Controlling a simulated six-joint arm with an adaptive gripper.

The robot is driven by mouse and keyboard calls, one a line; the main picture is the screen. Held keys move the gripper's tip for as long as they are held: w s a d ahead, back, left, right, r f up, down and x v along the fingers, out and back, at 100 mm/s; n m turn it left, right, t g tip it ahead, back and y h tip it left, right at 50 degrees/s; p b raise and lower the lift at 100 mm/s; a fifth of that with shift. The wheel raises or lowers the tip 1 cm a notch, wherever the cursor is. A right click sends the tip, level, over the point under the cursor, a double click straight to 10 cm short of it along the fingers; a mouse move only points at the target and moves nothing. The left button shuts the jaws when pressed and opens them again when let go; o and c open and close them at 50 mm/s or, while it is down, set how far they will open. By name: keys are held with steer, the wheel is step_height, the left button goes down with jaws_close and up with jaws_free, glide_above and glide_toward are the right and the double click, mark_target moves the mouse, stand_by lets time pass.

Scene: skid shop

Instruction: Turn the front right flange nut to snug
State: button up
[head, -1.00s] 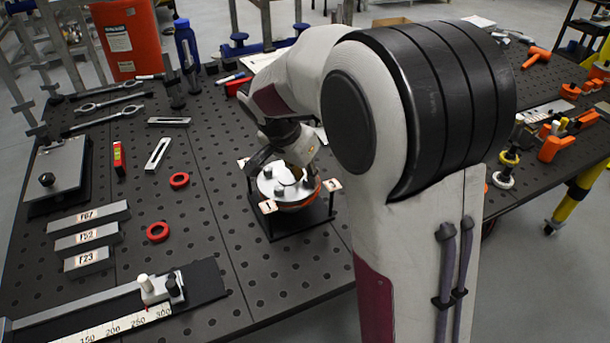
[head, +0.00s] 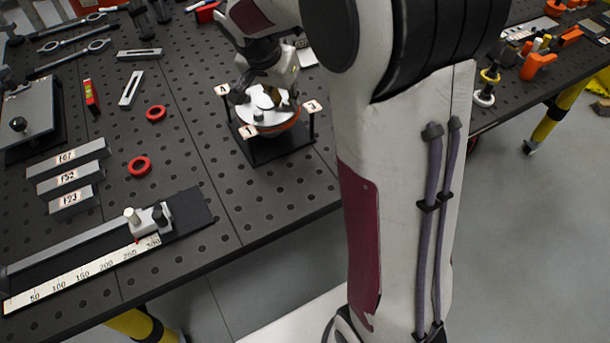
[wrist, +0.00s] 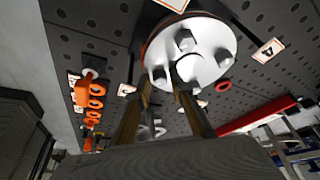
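The round silver flange (head: 257,103) sits on a dark stand with an orange-red rim below it and numbered tags around it. In the wrist view the flange plate (wrist: 203,66) carries several raised nuts. One nut (wrist: 184,40) is on its far side, another nut (wrist: 225,58) is at the right, and a nut (wrist: 158,77) is near the left fingertip. My gripper (head: 266,97) points down over the flange; in the wrist view my gripper (wrist: 163,82) has its two fingers apart at the plate's near edge. Whether the fingers touch a nut is unclear.
Tag 1 (head: 248,131) and tag 3 (head: 312,106) stand beside the flange. Red rings (head: 139,166), labelled grey blocks (head: 70,178) and a ruler slide (head: 150,222) lie to the left. Orange parts (head: 538,65) are at the right. The perforated table is bare in front of the stand.

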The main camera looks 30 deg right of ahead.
steer(key=shift+s+d+n+y, duration=0.1)
steer(key=shift+n+y, duration=0.2)
steer(key=shift+n, duration=0.7)
steer(key=shift+s+d+n+t+y, duration=0.15)
steer(key=shift+n+t+y, duration=0.3)
steer(key=shift+n, duration=0.95)
steer(key=shift+d+n+t+y, duration=0.15)
steer(key=shift+n+y, duration=0.25)
steer(key=shift+n, duration=0.7)
steer(key=shift+d+n+t+y, duration=0.1)
steer(key=shift+n+t+y, duration=0.2)
steer(key=shift+n, duration=0.8)
steer(key=v, duration=0.7)
steer(key=s+a, duration=0.5)
steer(key=s, duration=0.6)
steer(key=s+a+r+n+t, duration=0.1)
steer(key=s+a, duration=0.4)
steer(key=s, duration=0.7)
steer(key=shift+r+y, duration=0.3)
steer(key=shift+y, duration=0.05)
steer(key=shift+s, duration=0.1)
